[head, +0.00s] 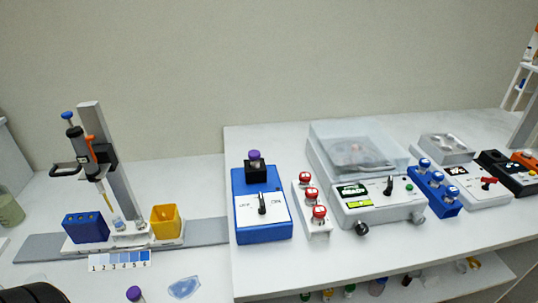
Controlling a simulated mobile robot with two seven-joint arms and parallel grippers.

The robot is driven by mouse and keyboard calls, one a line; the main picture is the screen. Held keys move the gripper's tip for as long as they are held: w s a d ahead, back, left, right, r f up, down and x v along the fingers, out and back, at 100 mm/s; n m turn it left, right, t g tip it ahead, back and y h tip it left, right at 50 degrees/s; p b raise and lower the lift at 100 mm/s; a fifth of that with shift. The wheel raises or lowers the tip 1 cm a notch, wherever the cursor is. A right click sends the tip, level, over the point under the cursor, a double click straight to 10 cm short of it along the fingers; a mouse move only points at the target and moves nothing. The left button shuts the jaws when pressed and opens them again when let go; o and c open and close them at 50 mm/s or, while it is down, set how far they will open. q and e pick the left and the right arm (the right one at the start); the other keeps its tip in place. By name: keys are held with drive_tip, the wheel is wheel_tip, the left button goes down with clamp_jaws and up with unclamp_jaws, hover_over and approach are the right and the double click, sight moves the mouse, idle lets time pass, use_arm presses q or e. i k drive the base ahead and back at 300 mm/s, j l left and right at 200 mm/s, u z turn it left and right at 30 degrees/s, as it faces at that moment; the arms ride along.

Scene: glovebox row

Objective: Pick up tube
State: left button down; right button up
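Several capped tubes are in view, and I cannot tell which one the task means. A purple-capped tube (134,293) shows at the bottom edge, with its lower part cut off. Another purple cap (254,155) sits in the black top of the blue mixer (262,229). Red-capped tubes (311,193) stand in a white rack (316,228) right of the mixer. Blue-capped tubes (439,174) stand in a blue rack (420,189) further right.
A pipette stand (110,160) with a pipette, a blue block (86,228) and a yellow bin (166,222) stands left. A centrifuge (375,203) with a clear lid is right of the red-capped tubes. A clear blue-tinted piece (184,287) lies at the front. Bottles stand on a shelf below.

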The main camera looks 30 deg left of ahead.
sight(254, 156)
drive_tip(key=k+u, duration=0.1)
drive_tip(key=u, duration=0.55)
